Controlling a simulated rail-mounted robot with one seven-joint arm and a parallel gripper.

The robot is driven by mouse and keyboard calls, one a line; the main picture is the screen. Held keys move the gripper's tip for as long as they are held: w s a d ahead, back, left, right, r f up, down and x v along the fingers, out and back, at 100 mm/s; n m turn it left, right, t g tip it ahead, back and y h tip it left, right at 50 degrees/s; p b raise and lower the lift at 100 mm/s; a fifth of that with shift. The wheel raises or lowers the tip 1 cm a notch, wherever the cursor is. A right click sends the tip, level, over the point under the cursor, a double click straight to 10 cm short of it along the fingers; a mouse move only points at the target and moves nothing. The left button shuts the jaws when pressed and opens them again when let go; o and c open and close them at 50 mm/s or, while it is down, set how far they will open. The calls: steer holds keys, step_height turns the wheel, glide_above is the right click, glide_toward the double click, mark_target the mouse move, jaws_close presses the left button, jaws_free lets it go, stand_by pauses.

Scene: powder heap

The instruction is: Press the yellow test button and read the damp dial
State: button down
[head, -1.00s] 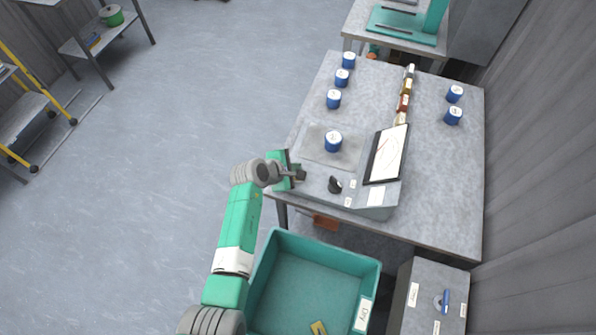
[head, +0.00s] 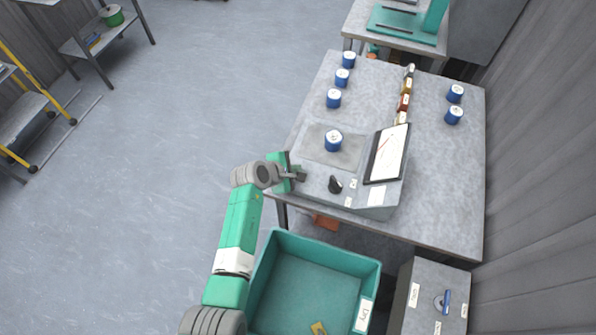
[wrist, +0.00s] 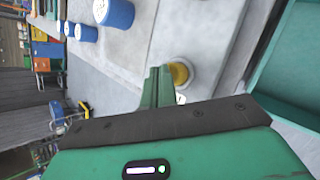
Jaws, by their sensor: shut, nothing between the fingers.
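The yellow test button (wrist: 179,74) shows in the wrist view as a round yellow cap in a pale ring. My shut, empty gripper (wrist: 158,74) has its fingertips right beside it and partly in front of it. I cannot tell whether they touch. In the head view my gripper (head: 303,177) is at the near left corner of the grey tester (head: 315,188), and the button is hidden there. A black-framed panel with a white face and a thin red line (head: 388,154), seemingly the dial, leans on the tester's right side. Its reading is too small to make out.
A blue can (head: 333,141) stands on the tester's plate. More blue cans (head: 334,99) stand along the table's left edge and two (head: 453,115) at the right. A black knob (head: 335,185) is right of my gripper. A green bin (head: 325,243) is below the table.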

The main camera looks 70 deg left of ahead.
steer(key=shift+f+b, duration=0.55)
steer(key=shift+f, duration=0.25)
stand_by(0.4)
steer(key=shift+r, duration=0.1)
steer(key=shift+r+p, duration=1.3)
steer(key=shift+p, duration=0.15)
steer(key=shift+r, duration=0.1)
step_height(320, 180, up, 5)
steer(key=p, duration=0.5)
stand_by(0.3)
